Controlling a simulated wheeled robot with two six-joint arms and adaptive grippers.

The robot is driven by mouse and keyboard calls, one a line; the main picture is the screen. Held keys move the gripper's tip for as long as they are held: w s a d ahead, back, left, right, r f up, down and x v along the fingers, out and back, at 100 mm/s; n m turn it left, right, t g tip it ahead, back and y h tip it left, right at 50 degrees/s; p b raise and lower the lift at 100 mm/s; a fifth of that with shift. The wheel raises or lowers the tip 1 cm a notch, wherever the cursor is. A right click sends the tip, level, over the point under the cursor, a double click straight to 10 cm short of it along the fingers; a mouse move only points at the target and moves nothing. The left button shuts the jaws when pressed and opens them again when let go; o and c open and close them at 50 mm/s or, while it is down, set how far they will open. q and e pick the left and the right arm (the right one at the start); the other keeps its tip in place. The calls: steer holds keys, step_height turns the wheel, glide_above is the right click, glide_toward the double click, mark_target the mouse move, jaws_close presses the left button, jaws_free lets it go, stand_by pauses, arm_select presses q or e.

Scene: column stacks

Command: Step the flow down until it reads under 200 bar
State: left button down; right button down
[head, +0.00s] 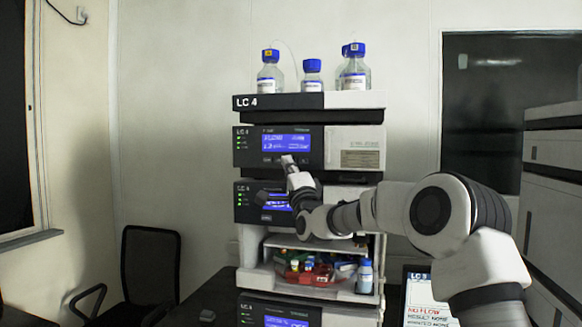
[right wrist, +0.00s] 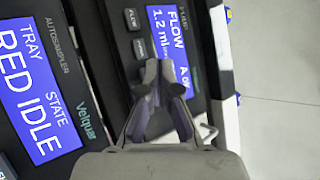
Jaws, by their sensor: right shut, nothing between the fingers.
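The LC 4 stack's pump module (head: 250,148) has a lit blue display (head: 287,143) with a row of buttons under it. In the right wrist view its display (right wrist: 172,32) reads FLOW 1.2 ml; the rest is cut off or hidden, and I cannot read a bar value. A FLOW button (right wrist: 133,19) and another dark button (right wrist: 138,49) show beside that display. My right gripper (head: 288,160) is shut and empty, its fingertips at the button row; it also shows in the right wrist view (right wrist: 163,72). It hides the further buttons, and I cannot tell whether it touches one. My left gripper is not in view.
Below the pump is the autosampler (right wrist: 50,75), its screen reading TRAY RED, STATE IDLE. Blue-capped bottles (head: 269,72) stand on top of the stack. An open bay (head: 318,276) holds red items and a small bottle. A chair (head: 150,262) stands left.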

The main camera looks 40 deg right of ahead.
steer(key=shift+a+r, duration=0.1)
steer(key=s+a+b, duration=0.1)
steer(key=a+b, duration=0.1)
steer(key=s+a+b, duration=0.1)
steer(key=s+b, duration=0.1)
steer(key=shift+s+a, duration=0.2)
steer(key=shift+a, duration=0.15)
stand_by(0.4)
stand_by(0.4)
